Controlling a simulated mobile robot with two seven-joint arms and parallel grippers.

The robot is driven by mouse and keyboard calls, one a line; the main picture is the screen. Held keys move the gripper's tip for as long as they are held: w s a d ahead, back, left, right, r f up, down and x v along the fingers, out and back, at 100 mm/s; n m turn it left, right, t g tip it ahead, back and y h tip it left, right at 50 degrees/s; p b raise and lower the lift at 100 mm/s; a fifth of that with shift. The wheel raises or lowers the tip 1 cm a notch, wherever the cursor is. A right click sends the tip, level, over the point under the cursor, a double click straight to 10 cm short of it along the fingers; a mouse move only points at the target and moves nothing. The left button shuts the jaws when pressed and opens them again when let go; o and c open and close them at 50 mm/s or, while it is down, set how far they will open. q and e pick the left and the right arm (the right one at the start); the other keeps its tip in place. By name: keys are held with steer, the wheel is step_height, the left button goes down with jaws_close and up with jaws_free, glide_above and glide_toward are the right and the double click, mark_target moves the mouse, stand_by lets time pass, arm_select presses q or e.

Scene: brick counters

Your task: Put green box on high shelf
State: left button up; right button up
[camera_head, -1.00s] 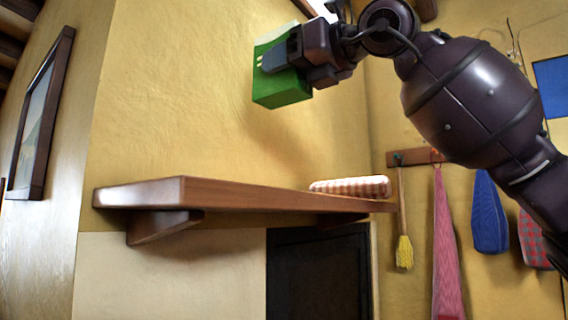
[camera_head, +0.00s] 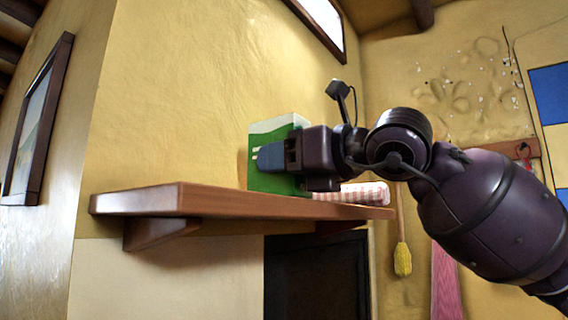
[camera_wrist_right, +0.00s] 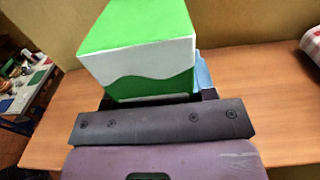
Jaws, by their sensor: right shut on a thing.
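The green box (camera_head: 277,178), green with a white band, is upright at the wooden high shelf (camera_head: 240,203). Its lower edge is hidden behind the shelf's front edge, so I cannot tell whether it touches the board. My right gripper (camera_head: 270,157) is shut on the green box from the right side, with a blue finger across its face. In the right wrist view the green box (camera_wrist_right: 145,50) stands upright in front of the gripper (camera_wrist_right: 155,100), over the shelf board (camera_wrist_right: 262,90). My left gripper is not in view.
A checkered cloth-like item (camera_head: 355,193) lies on the shelf to the right of the box. The left part of the shelf is clear. The yellow wall (camera_head: 190,90) rises behind. A yellow brush (camera_head: 402,258) hangs below right.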

steer(key=shift+f, duration=0.25)
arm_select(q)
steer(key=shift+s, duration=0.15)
arm_select(e)
steer(key=shift+s, duration=0.1)
steer(key=shift+f, duration=0.15)
steer(key=o, duration=0.9)
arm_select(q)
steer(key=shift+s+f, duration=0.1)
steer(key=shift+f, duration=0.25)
